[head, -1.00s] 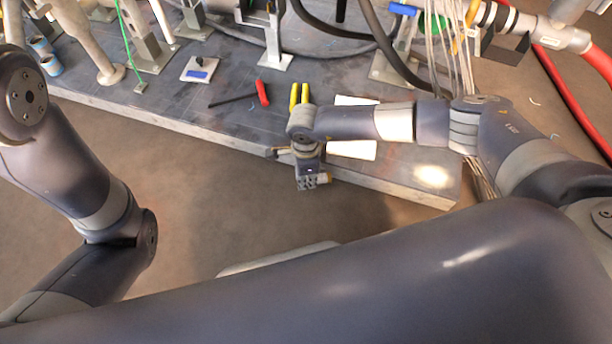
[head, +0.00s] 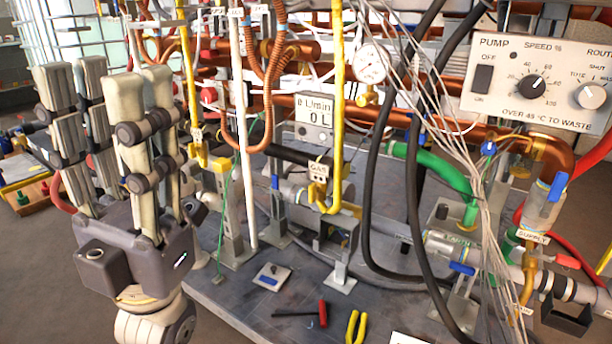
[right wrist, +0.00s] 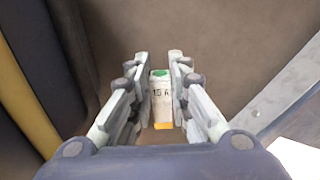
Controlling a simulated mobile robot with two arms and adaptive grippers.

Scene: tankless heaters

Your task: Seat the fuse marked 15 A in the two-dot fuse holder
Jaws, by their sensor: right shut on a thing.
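The fuse marked 15 A (right wrist: 161,88) is in the right wrist view, a pale block with a green spot at its upper end and a yellow band near its lower end. My right gripper (right wrist: 162,62) is shut on it, one finger on each side, with brown floor behind. The right gripper does not show in the head view now. My left gripper (head: 106,75) stands at the left of the head view, fingers up, open with nothing seen between them.
The grey bench (head: 300,290) carries dense pipework, a gauge (head: 370,63) and a pump panel (head: 535,85). Loose wires and black hoses hang at centre right. Red-handled (head: 322,313) and yellow-handled (head: 355,328) tools lie near the front. A wooden block (head: 30,196) is at far left.

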